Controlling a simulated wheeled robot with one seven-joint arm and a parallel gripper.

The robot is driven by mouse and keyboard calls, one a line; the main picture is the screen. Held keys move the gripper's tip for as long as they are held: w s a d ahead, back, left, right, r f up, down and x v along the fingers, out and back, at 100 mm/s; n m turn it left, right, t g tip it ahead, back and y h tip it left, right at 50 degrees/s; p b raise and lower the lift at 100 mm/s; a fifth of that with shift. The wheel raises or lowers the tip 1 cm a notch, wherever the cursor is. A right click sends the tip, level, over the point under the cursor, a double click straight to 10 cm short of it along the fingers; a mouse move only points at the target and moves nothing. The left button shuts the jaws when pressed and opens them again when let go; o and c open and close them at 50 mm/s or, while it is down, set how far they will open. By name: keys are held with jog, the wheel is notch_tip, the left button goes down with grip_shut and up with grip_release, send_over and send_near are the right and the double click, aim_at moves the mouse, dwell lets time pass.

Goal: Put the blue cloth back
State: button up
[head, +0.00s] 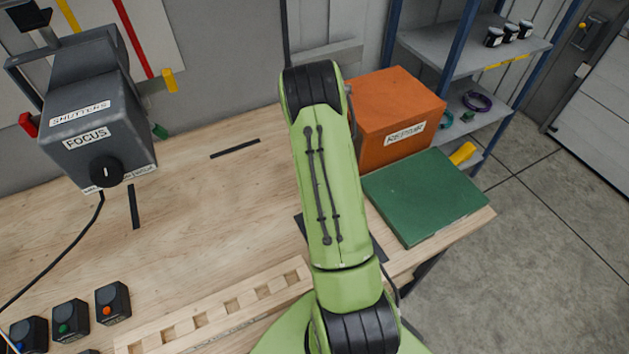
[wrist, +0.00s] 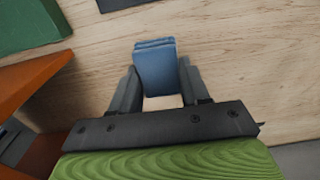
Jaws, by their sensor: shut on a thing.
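The blue cloth (wrist: 157,70) shows in the wrist view as a small folded pad. It sits between the two grey fingers of my gripper (wrist: 158,88), which is shut on it. Pale wood of the bench (wrist: 235,60) shows behind the cloth. I cannot tell whether the cloth touches the bench. In the head view my green arm hides the gripper and the cloth.
An orange box (head: 395,115) stands at the bench's back right, with a green mat (head: 425,195) in front. A grey device labelled FOCUS (head: 95,120) is at the left. Several button boxes (head: 112,302) and a slotted wooden strip (head: 215,312) lie at the front.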

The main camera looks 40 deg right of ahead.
jog(key=f, duration=0.6)
jog(key=shift+w+a, duration=0.15)
jog(key=shift+w, duration=0.05)
jog(key=shift+f, duration=0.4)
jog(key=o, duration=1)
